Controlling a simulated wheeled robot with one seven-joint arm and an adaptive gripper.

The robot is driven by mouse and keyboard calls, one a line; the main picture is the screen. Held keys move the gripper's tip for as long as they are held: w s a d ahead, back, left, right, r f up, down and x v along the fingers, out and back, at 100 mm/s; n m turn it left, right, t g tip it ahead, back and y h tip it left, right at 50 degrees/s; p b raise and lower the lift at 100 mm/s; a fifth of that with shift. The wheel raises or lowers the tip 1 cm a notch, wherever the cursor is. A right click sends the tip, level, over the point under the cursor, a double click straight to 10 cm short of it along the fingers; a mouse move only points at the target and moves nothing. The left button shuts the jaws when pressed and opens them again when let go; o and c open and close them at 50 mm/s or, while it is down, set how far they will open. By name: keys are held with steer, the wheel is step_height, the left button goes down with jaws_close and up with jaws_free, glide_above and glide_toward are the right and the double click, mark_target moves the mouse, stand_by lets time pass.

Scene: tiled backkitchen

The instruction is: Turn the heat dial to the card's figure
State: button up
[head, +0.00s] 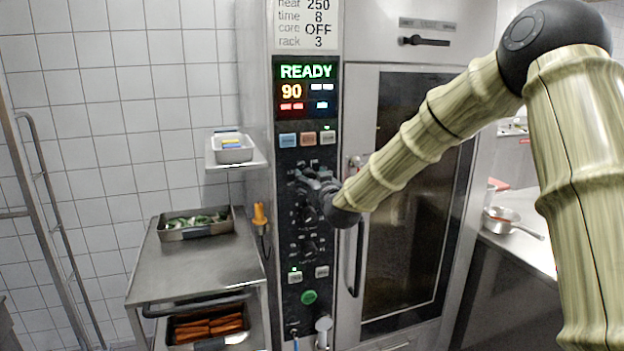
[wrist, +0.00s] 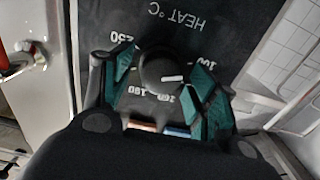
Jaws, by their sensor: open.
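The card (head: 306,25) at the top of the oven's panel reads heat 250, time 8, core OFF, rack 3. The heat dial (wrist: 158,70) is a round black knob, labelled HEAT °C upside down in the wrist view. Its white mark lies on the right side of the knob there, away from the figure 250 at upper left. In the head view my gripper (head: 316,184) hides the dial.
The oven display (head: 306,88) shows READY and 90. Buttons and other controls sit above and below my gripper. The oven door handle (head: 356,260) is just right of the panel. A steel trolley (head: 200,268) with trays stands left, below a small shelf (head: 240,163).

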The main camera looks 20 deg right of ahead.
steer(key=c, duration=1)
